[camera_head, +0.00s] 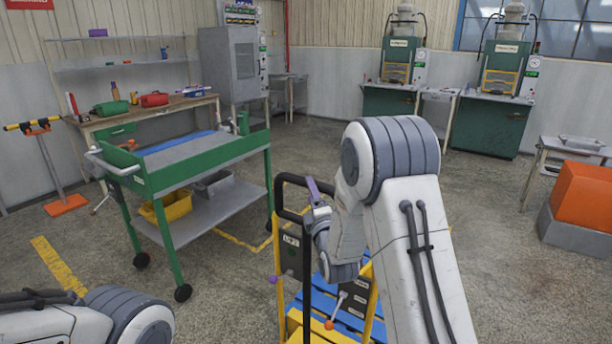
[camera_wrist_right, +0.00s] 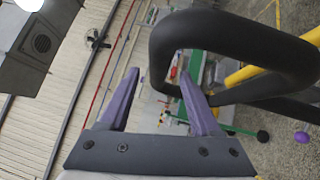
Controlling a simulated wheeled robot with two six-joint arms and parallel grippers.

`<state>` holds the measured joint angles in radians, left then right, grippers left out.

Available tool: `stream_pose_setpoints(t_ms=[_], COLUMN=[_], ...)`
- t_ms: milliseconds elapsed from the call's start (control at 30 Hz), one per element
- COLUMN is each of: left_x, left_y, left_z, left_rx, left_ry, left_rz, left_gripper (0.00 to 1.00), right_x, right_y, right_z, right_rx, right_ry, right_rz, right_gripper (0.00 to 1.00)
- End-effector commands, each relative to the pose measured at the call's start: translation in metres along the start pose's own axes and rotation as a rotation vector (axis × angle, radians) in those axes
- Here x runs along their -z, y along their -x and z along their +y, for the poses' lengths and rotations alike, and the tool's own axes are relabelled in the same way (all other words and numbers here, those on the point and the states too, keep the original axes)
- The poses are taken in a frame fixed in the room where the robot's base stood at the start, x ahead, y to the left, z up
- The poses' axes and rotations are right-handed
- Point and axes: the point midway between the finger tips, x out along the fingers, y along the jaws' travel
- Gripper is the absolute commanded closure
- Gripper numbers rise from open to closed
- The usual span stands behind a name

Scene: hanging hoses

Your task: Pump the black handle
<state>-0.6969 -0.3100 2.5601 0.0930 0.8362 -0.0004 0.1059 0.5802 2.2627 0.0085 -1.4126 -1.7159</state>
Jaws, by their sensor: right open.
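The black handle (camera_head: 278,205) is a loop at the top of a yellow and blue lift cart, in front of me. In the right wrist view the black handle (camera_wrist_right: 235,35) is large and close. My right gripper (camera_head: 316,192) is beside the top of the loop, with purple fingers. In the right wrist view the gripper (camera_wrist_right: 158,76) is open, and the near side of the loop lies around the right fingertip. I cannot tell whether they touch. My forearm hides part of the cart. My left arm shows at the lower left, but its gripper is out of view.
A green cart (camera_head: 160,180) with yellow and grey bins stands to the left. A workbench (camera_head: 150,110) is behind it. Two green machines (camera_head: 490,125) stand at the back, and an orange box (camera_head: 582,195) at the right. The floor between is clear.

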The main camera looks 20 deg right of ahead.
Motion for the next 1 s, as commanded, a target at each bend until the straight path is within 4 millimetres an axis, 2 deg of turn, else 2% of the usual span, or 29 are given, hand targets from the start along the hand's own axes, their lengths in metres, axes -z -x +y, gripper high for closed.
stream_pose_setpoints(t_ms=[200,400,567,833,1000], left_x=[0.001,0.001,0.002,0.001,0.001], left_y=[0.018,0.025,0.026,0.026,0.026], left_z=[0.001,0.002,0.002,0.002,0.002], left_rx=[0.0,0.0,0.0,0.0,0.0], left_ry=[0.0,0.0,0.0,0.0,0.0], left_rz=[0.0,0.0,0.0,0.0,0.0], left_gripper=[0.36,0.36,0.36,0.36,0.36], right_x=[0.0,0.001,0.001,0.0,0.001], right_y=[-0.044,-0.07,-0.079,-0.08,-0.08], right_z=[0.003,0.001,0.001,0.0,0.0], right_rx=[0.001,0.002,0.001,0.002,0.002], right_ry=[-0.002,-0.002,-0.003,-0.003,-0.003], right_rz=[0.001,0.002,0.001,0.001,0.001], right_gripper=[0.36,0.36,0.36,0.36,1.0])
